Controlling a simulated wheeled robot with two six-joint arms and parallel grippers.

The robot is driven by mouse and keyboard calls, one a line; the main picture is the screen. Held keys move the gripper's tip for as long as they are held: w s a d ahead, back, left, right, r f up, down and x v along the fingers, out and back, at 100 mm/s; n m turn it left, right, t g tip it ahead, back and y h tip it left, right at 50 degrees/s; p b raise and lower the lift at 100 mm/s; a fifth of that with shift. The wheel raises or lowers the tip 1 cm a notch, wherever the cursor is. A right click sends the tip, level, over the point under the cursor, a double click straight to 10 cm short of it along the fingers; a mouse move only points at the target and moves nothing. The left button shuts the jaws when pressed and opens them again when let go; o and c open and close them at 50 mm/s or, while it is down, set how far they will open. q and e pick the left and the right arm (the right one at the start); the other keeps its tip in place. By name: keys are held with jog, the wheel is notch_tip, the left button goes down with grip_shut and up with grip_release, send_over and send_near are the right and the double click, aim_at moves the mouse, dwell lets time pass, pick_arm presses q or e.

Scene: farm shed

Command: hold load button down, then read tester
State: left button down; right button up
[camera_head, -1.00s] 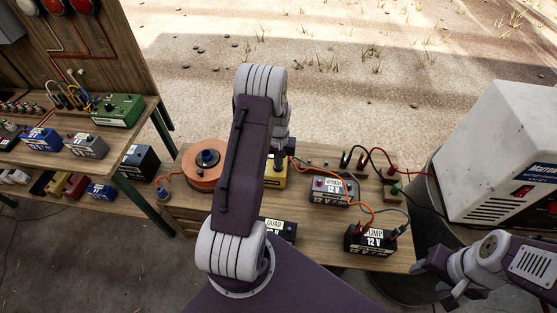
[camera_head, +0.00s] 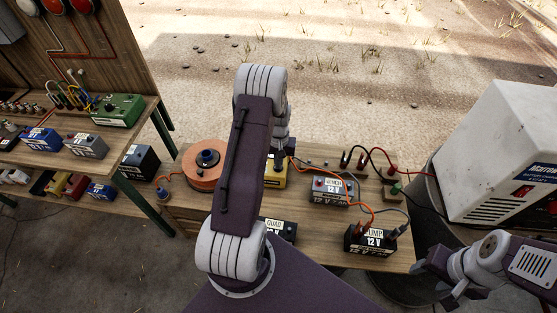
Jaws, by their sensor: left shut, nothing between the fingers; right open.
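A yellow box (camera_head: 276,181), possibly the tester, stands on the wooden bench, mostly hidden behind my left arm; I cannot make out its button or reading. My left gripper (camera_head: 278,157) points down over it, shut and empty. Its fingertips are largely hidden, so I cannot tell whether they touch the box. A grey 12 V battery (camera_head: 331,190) is right of it, with orange and dark leads. My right gripper (camera_head: 432,279) is open and empty at the lower right, apart from the bench.
An orange coil (camera_head: 205,169) sits at the bench's left. A dark battery (camera_head: 280,229) is partly hidden by my arm. A small green part (camera_head: 396,190) and terminals are at the right rear. A white machine (camera_head: 508,155) stands at right, a shelf (camera_head: 120,150) with batteries at left.

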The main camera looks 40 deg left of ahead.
pick_arm(q)
jog(key=shift+s+d+f, duration=0.2)
jog(key=shift+s+f, duration=0.15)
dwell(0.3)
jog(key=r+p, duration=0.2)
jog(key=r, duration=0.1)
jog(key=r+p, duration=0.2)
jog(key=shift+w+a+r, duration=0.15)
jog(key=shift+w+r, duration=0.05)
jog(key=shift+w, duration=0.15)
notch_tip(320, 180, up, 9)
jog(key=b, duration=0.2)
jog(key=shift+r, duration=0.15)
